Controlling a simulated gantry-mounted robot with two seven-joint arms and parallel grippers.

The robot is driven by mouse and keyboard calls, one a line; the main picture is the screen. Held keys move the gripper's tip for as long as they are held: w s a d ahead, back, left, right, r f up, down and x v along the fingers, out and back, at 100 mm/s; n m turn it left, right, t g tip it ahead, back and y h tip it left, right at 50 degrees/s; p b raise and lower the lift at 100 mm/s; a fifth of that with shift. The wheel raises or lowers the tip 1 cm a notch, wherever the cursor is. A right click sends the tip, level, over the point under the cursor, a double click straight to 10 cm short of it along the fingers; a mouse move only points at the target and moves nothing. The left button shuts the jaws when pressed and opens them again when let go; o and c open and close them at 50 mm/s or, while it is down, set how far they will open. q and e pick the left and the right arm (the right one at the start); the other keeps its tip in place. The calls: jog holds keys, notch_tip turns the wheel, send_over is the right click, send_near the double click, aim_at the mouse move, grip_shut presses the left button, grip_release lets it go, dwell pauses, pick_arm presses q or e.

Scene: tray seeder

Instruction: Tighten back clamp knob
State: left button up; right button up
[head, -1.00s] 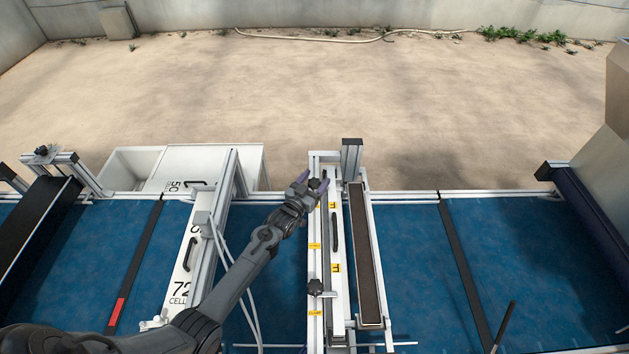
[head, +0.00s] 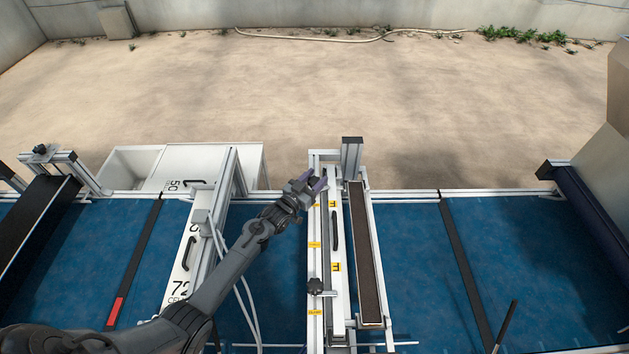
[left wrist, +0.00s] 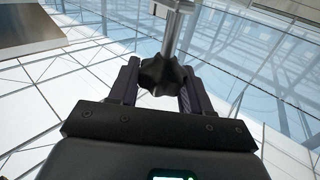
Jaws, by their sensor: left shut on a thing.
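The back clamp knob (left wrist: 165,76) is a dark, lobed knob on a metal stem, seen in the left wrist view between the two purple-grey fingers. My left gripper (left wrist: 163,85) is shut on it, with a finger on each side. In the head view my left gripper (head: 316,183) is at the far end of the white seeder bar (head: 335,225), and it mostly hides the back knob there. The front clamp knob (head: 316,286), black and lobed, sits near the bar's front end. My right gripper does not show.
A long dark-filled trough (head: 367,255) stands right of the bar. A white frame with a labelled plate (head: 183,262) stands to the left. The blue belt (head: 400,235) lies below. A post (head: 352,160) rises just behind the bar's far end.

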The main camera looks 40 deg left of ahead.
pick_arm(q)
jog(key=m+h+b, duration=0.1)
jog(key=h, duration=0.1)
jog(key=m+h+b, duration=0.1)
jog(key=h+b, duration=0.1)
jog(key=m+g+h+b, duration=0.1)
jog(key=m+h+b, duration=0.1)
jog(key=shift+f, duration=0.25)
jog(key=shift+m+h+b, duration=0.5)
jog(key=shift+h+b, duration=0.3)
jog(key=shift+r+m+g+h+b, duration=0.2)
jog(key=shift+m+g+h+b, duration=0.1)
jog(key=shift+g+h+b, duration=0.1)
jog(key=o, duration=1)
jog(key=shift+c, duration=0.2)
jog(key=shift+r, duration=0.1)
